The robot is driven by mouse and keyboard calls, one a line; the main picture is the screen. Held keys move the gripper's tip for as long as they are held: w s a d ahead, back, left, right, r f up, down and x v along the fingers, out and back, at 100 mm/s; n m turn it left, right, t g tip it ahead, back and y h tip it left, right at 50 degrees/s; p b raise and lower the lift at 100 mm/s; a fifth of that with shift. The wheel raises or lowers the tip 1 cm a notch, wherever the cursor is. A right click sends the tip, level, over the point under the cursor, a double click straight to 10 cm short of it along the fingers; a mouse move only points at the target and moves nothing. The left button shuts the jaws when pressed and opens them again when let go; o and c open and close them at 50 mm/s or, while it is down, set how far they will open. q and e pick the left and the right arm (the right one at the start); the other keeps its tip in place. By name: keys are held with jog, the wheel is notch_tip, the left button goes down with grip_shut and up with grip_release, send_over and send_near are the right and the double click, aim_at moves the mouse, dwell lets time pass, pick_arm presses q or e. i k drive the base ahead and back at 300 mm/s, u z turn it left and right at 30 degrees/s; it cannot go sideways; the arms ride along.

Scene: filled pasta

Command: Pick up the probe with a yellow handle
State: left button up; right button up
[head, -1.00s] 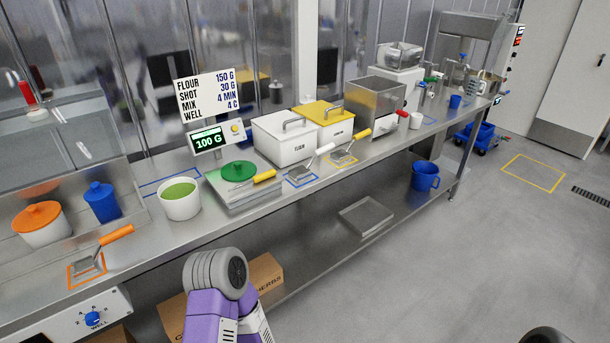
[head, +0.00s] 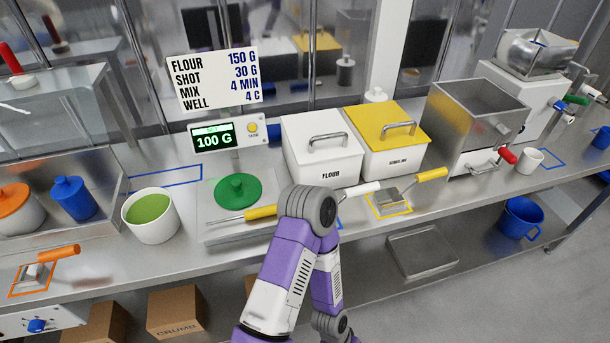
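The probe with a yellow handle (head: 260,212) lies across the front of the flat metal scale (head: 215,233), its thin metal rod pointing left. The right end of the handle is close to my arm in the picture. A green round lid or dish (head: 238,191) sits on the scale just behind the probe. One of my purple and white arms is bent in front of the counter, its grey joint overlapping the counter edge. Neither gripper shows in the head view.
A scoop with a yellow handle (head: 431,174) lies in a yellow outlined square to the right. A white flour bin (head: 321,160) and a yellow-lidded bin (head: 389,150) stand behind. A green-filled pot (head: 152,228) stands left of the scale. A lower shelf holds a metal tray (head: 422,262).

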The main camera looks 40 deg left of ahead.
aim_at(271, 210)
jog(key=i, duration=0.3)
jog(key=u, duration=2.9)
